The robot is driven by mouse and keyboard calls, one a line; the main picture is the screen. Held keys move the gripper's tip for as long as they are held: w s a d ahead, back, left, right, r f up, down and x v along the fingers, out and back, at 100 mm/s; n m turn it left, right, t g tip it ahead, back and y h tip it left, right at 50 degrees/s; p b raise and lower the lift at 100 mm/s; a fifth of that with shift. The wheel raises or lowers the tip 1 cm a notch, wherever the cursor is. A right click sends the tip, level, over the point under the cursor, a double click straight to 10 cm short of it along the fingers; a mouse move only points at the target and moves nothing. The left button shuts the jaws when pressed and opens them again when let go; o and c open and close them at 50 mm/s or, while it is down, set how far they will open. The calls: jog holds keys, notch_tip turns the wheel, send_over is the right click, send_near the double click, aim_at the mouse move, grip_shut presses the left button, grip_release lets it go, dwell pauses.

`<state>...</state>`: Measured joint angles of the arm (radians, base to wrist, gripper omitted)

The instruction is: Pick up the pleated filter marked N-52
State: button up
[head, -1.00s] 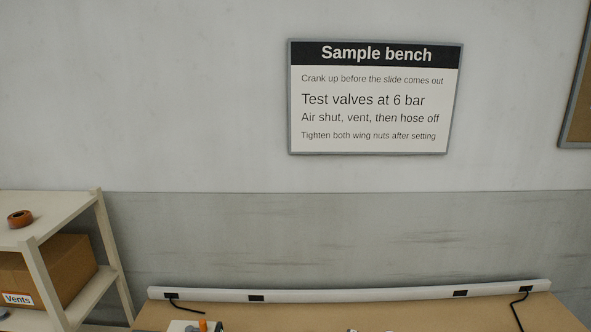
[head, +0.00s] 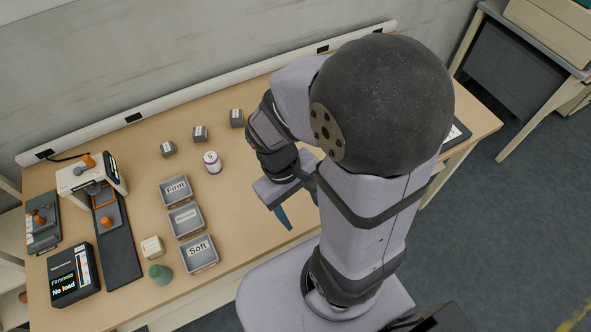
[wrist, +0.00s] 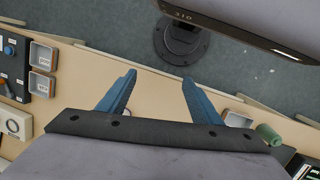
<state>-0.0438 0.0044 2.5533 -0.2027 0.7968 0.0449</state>
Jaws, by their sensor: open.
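No marking N-52 can be read in either view, so I cannot tell which thing is the pleated filter. A short white round piece with a dark mark on top (head: 212,162) stands upright on the bench, left of my gripper. A cream block with a label (head: 152,247) and a green rounded piece (head: 160,273) stand near the front edge. My gripper (head: 299,208) is open and empty above the bench, right of the trays. Its blue fingers are spread apart in the wrist view (wrist: 158,80). My arm hides part of the bench's right half.
Trays labelled Firm (head: 163,198), one unreadable (head: 174,231), and Soft (head: 187,266) stand in a column. Three grey labelled blocks (head: 200,134) stand behind. A tester with an orange knob (head: 72,181) and a "Firmness No load" display (head: 54,290) are at left.

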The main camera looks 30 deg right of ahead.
jog(key=s+d+f+n+g+h+b, duration=0.35)
jog(key=d+n+h, duration=0.2)
jog(key=d, duration=0.25)
jog(key=w+d+n+t+h+b, duration=0.2)
jog(key=w+d+n+t+h, duration=0.25)
jog(key=d+n+h, duration=0.25)
jog(key=w+a+f+n+t+y+b, duration=0.1)
jog(key=w+a+f+n+t+b, duration=0.2)
jog(key=w+n+t, duration=0.4)
jog(key=w+a+f+n+t+y+b, duration=0.1)
jog(key=w+a+f+n+t, duration=0.2)
jog(key=w+a+n+t, duration=0.4)
jog(key=shift+m, duration=0.55)
jog(key=f, duration=0.2)
jog(key=d+f, duration=0.1)
jog(key=f, duration=0.2)
jog(key=w+f, duration=0.1)
jog(key=f, duration=0.1)
jog(key=shift+d+f, duration=0.2)
jog(key=shift+d, duration=0.1)
jog(key=shift+p+x, duration=0.55)
jog(key=shift+x, duration=0.75)
jog(key=shift+f, duration=0.1)
